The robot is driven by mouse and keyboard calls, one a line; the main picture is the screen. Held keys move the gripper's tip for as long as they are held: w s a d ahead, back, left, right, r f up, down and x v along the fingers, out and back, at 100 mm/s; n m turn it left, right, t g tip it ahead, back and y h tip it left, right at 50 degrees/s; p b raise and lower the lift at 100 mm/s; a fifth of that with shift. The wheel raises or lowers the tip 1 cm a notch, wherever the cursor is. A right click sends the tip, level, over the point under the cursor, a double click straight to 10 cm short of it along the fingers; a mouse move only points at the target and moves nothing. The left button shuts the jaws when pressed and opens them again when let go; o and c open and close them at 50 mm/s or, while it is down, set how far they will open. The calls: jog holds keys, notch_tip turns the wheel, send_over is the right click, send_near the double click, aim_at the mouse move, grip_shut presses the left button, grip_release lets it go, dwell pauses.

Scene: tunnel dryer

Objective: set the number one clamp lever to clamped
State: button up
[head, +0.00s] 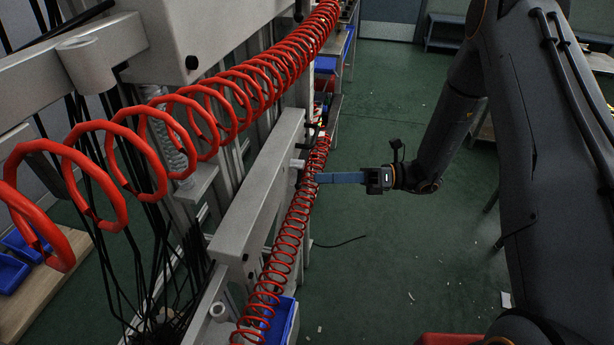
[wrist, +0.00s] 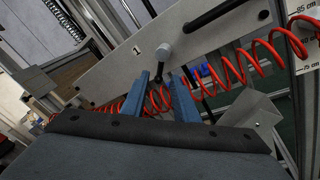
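The number one clamp lever shows in the wrist view as a pale grey round hub (wrist: 163,50) on a light grey plate (wrist: 125,65), just right of a printed "1". A short dark arm with a dark end (wrist: 158,79) appears to hang below the hub, between my fingertips. My gripper (wrist: 161,77) has its two blue fingers apart, on either side of that dark end, with no clear contact. In the head view my gripper (head: 320,178) reaches left to the grey rail, beside the pale hub (head: 297,164). The lever's arm is hard to make out there.
A red coiled hose (wrist: 235,65) crosses behind my fingers, and a larger red coil (head: 225,105) runs along the rack. A black bar handle (wrist: 208,14) sits right of the hub on the plate. A blue bin (head: 280,320) is below the rail. The green floor (head: 375,265) to the right is mostly open.

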jog(key=a, duration=0.1)
jog(key=a+p, duration=0.1)
jog(key=a, duration=0.3)
jog(key=shift+s, duration=0.3)
grip_shut()
